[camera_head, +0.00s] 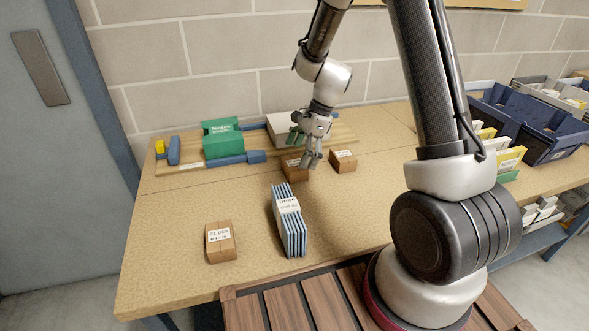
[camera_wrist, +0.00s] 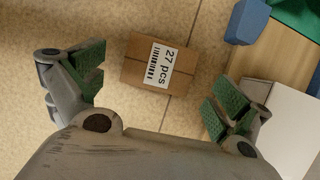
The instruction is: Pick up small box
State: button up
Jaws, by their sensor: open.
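Several small brown cardboard boxes with white labels are on the tan table. In the wrist view this box (camera_wrist: 136,71), labelled "27 pcs", lies between and slightly beyond the fingertips, turned a little. My gripper (camera_wrist: 155,88) is open with green finger pads, empty, and apart from the box. A second small box (camera_head: 343,161) stands just right of the gripper. A third small box (camera_head: 220,241) is at the front left of the table.
A stack of blue-edged sheets or packs (camera_head: 291,232) stands in front of the gripper. Behind it, a wooden board (camera_head: 188,168) holds a green box (camera_head: 222,144), blue pieces and a white box (camera_head: 283,131). Blue bins (camera_head: 520,128) stand at the right.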

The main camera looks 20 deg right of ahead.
aim_at(296, 162)
jog(key=x, duration=0.4)
jog(key=shift+a+f, duration=0.1)
jog(key=shift+f, duration=0.1)
jog(key=c, duration=1.1)
jog(key=shift+r, duration=0.15)
